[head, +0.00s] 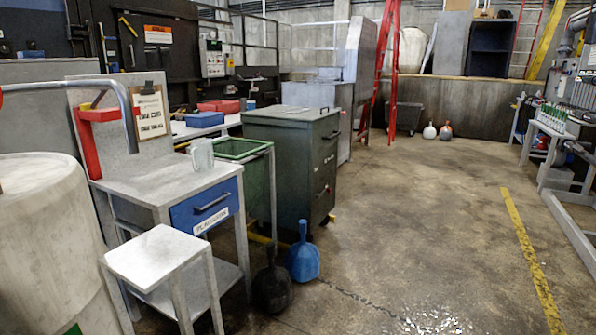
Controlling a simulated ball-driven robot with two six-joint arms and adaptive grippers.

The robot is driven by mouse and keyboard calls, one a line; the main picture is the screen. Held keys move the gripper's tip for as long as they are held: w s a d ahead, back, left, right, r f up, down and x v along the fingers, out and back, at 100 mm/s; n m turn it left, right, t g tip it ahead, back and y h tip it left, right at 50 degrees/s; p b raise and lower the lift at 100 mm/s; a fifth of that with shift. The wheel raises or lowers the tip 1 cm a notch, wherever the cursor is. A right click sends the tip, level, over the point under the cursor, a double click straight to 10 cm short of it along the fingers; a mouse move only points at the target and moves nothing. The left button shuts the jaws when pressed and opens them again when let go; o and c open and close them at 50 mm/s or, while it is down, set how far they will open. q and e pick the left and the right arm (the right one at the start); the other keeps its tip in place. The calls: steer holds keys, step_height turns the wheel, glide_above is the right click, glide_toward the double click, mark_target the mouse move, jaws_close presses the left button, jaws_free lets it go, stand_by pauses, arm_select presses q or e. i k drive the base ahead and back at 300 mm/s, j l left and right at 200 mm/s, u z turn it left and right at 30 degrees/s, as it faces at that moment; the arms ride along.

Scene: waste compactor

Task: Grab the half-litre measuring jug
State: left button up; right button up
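A pale, translucent jug (203,155) stands upright near the back right of the grey workbench (150,186), above its blue drawer. It looks like the measuring jug, but its markings are too small to read. Nothing touches it from above. Neither of my grippers is in view.
A white stool (158,255) stands in front of the workbench, and a large pale drum (45,240) is at left. A green bin (240,150) and a dark green cabinet (295,165) stand to its right. Blue (302,260) and black (272,287) scoops are on the floor.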

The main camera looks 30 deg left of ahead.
mark_target(202, 149)
steer(key=i+u, duration=0.15)
steer(key=i, duration=0.55)
steer(key=i+l+u, duration=0.2)
steer(key=i, duration=0.45)
steer(key=i+u, duration=0.25)
steer(key=u, duration=0.2)
steer(key=i+u, duration=0.3)
steer(key=u, duration=0.2)
steer(key=i+l+u, duration=0.2)
steer(key=u, duration=0.25)
steer(key=i+l+u, duration=0.25)
steer(key=u, duration=0.2)
